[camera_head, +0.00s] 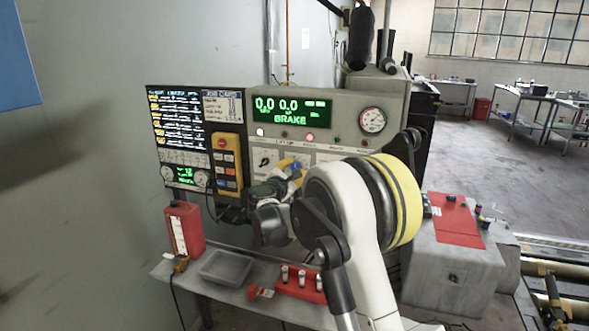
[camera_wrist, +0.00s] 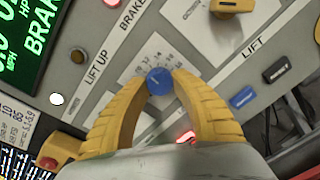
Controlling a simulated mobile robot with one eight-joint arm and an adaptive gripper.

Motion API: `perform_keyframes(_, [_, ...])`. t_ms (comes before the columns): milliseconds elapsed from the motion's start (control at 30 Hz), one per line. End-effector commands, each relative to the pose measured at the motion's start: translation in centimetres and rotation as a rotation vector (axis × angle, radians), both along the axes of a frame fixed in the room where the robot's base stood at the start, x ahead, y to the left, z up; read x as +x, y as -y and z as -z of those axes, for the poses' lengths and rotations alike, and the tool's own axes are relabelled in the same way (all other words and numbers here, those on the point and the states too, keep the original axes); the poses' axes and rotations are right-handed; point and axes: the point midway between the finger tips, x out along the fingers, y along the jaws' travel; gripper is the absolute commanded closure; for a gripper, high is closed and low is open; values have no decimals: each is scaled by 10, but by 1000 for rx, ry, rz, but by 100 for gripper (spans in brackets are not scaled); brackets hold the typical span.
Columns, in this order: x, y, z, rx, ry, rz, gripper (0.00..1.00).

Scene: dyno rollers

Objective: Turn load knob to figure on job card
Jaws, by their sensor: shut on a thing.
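A blue round knob (camera_wrist: 159,80) sits on the grey control panel (camera_wrist: 188,85), with a pale dial plate of small marks around it, too blurred to read. My gripper (camera_wrist: 160,76) has its two yellow fingers closed on the knob from both sides. In the head view my gripper (camera_head: 289,165) is at the panel's lower part, and my arm hides much of that area. The job card (camera_head: 222,105) is at the upper left of the console, its text too small to read. The green display (camera_head: 290,112) reads 0.0 0.0 and BRAKE.
A yellow pendant (camera_head: 227,165) with a red button hangs left of the panel. A yellow knob (camera_wrist: 232,5), a blue button (camera_wrist: 242,97) and a dark button (camera_wrist: 281,68) are near my gripper.

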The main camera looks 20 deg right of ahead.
Motion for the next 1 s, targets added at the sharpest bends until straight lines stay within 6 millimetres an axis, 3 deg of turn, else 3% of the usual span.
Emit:
perform_keyframes(433, [0,0,-1,-224,-170,-2,100])
perform_keyframes(1000, [0,0,0,-276,-211,-2,100])
